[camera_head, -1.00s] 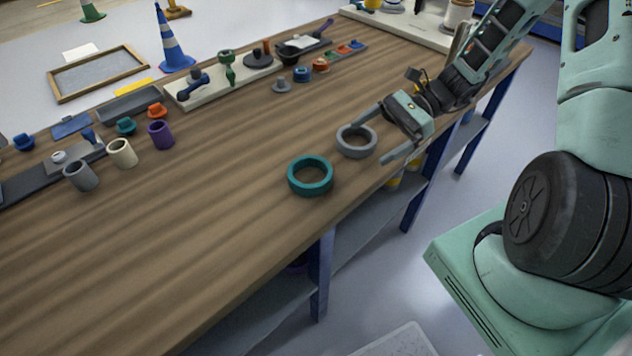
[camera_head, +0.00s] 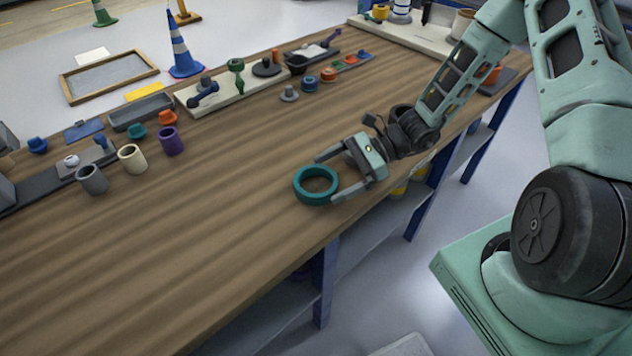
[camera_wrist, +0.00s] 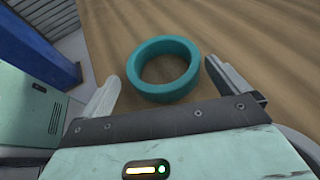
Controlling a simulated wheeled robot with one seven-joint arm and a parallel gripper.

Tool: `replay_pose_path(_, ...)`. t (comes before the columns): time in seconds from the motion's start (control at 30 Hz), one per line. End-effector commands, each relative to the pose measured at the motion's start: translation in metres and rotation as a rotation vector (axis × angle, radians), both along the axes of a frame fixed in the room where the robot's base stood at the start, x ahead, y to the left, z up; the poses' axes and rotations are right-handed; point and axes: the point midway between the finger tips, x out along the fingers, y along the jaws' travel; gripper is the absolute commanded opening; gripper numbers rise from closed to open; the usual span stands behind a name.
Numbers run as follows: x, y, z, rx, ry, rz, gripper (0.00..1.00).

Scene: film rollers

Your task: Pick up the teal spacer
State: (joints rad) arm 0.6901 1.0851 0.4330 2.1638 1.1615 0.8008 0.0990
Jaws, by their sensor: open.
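The teal spacer (camera_head: 302,190) is a thick ring lying flat on the wooden bench near its front edge. In the wrist view the teal spacer (camera_wrist: 163,97) lies just ahead of and partly between the fingertips. My gripper (camera_head: 326,178) is open and empty, its two fingers reaching toward the ring from the right. In the wrist view my gripper (camera_wrist: 162,80) has one finger on each side, the right finger close to the ring's side. I cannot tell whether it touches. The grey ring seen earlier is hidden now, behind my gripper or arm.
The wooden bench (camera_head: 200,250) is clear to the left and front of the ring. Grey (camera_head: 92,180), cream (camera_head: 132,159) and purple (camera_head: 170,141) cups stand farther left. A pale board (camera_head: 225,95) with several parts lies at the back. A blue bench leg (camera_wrist: 35,45) shows in the wrist view.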

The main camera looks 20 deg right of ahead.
Motion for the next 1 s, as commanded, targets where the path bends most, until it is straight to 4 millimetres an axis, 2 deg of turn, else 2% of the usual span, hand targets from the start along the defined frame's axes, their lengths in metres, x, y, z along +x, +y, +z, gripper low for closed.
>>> replay_pose_path(0.1,0.004,0.018,-0.003,0.002,0.002,0.005,1.00)
replay_pose_path(0.3,0.007,0.040,-0.012,0.002,0.001,0.002,1.00)
replay_pose_path(0.57,0.008,0.043,-0.014,0.000,-0.001,0.001,1.00)
replay_pose_path(0.6,0.008,0.043,-0.014,0.000,-0.001,0.001,0.97)
replay_pose_path(0.73,0.008,0.043,-0.014,0.000,-0.001,0.001,0.61)
replay_pose_path(1.0,0.008,0.043,-0.014,0.001,-0.001,0.001,0.59)
